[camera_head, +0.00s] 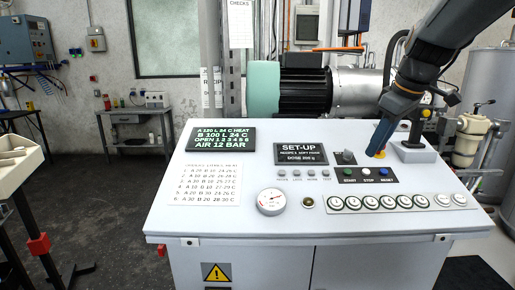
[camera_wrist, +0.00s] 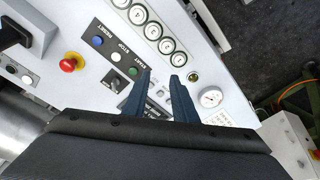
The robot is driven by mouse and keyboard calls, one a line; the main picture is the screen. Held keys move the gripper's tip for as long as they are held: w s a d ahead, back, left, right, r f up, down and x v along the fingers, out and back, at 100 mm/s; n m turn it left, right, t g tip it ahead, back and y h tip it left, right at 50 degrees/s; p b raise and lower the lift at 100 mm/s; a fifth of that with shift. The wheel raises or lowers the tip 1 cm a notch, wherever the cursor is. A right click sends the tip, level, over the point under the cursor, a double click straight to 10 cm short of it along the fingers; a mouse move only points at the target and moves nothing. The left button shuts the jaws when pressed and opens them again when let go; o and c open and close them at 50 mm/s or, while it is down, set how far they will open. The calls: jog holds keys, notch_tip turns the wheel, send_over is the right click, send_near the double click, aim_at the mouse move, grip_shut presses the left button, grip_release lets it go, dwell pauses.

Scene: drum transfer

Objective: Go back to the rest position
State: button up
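My gripper (camera_head: 377,152) is above the right part of the white control console (camera_head: 255,222), pointing down. In the wrist view its two blue fingers (camera_wrist: 161,77) are apart with nothing seen held between them. The fingers lie over the panel near the green start button (camera_wrist: 132,71) and a dark selector knob (camera_wrist: 114,79). I cannot tell from these views how high the fingertips are above the panel. The arm comes down from the upper right in the head view.
A red emergency stop (camera_wrist: 68,64) on a yellow base stands near the gripper. The console also carries a display (camera_head: 303,151), a pressure gauge (camera_head: 271,201) and a row of round dials (camera_head: 370,202). A motor (camera_head: 305,91) stands behind. Open floor (camera_head: 100,205) lies left.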

jog(key=s+a+f+m+g+b, duration=0.1)
jog(key=s+a+f+m+b, duration=0.1)
jog(key=s+f, duration=0.4)
jog(key=s+a+f+m+g+b, duration=0.1)
jog(key=s+a+f+m+b, duration=0.2)
jog(key=f, duration=1.3)
jog(key=s+a+f+m+g+h+b, duration=0.1)
jog(key=s+a+f+m+b, duration=0.1)
jog(key=s+a+f, duration=0.4)
jog(key=s+f+b, duration=0.1)
jog(key=s+f, duration=0.2)
jog(key=f, duration=0.2)
jog(key=shift+s+f+m+g, duration=0.15)
jog(key=shift+s+m+g, duration=0.1)
jog(key=shift+m+g, duration=0.15)
jog(key=shift+o, duration=0.8)
jog(key=shift+a, duration=0.1)
